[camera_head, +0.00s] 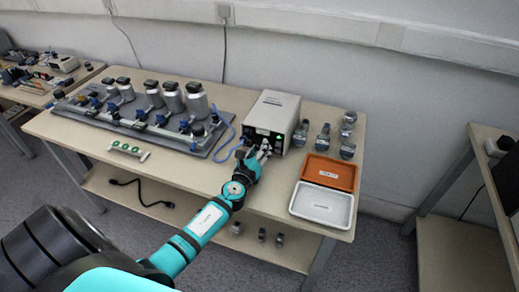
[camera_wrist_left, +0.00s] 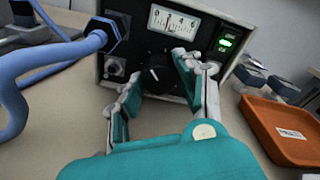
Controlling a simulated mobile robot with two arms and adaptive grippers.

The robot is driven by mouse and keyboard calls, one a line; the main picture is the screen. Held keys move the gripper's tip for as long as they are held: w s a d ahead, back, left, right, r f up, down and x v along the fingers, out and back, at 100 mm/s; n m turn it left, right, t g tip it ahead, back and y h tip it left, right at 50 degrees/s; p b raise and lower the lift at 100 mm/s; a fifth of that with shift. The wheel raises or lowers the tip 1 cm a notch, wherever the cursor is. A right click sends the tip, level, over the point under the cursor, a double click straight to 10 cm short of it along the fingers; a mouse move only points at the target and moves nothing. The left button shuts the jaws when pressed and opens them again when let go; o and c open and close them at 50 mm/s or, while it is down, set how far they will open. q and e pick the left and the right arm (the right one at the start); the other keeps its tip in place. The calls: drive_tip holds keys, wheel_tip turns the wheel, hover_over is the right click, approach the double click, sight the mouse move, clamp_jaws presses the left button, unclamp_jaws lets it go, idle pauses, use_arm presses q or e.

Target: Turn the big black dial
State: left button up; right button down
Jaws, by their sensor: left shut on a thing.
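The big black dial (camera_wrist_left: 157,74) sits low on the front of a grey control box (camera_head: 272,115), under a meter with a pointer, in the left wrist view. My left gripper (camera_head: 258,151) reaches the front of the box in the head view. In the left wrist view its two fingers (camera_wrist_left: 158,70) stand on either side of the dial and are shut on it. In the head view the gripper hides the dial. My right gripper is not in view.
A green-lit switch (camera_wrist_left: 226,42) is right of the meter. A blue cable (camera_wrist_left: 60,55) plugs into the box's left. An orange tray (camera_head: 327,172) and a white tray (camera_head: 321,206) lie to the right. Metal parts (camera_head: 322,138) stand beside the box. A rig with several canisters (camera_head: 172,97) is left.

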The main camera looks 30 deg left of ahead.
use_arm(q)
drive_tip(key=shift+r, duration=0.1)
drive_tip(key=o, duration=0.9)
drive_tip(key=shift+s, duration=0.2)
drive_tip(key=v, duration=1.1)
drive_tip(key=shift+s, duration=0.25)
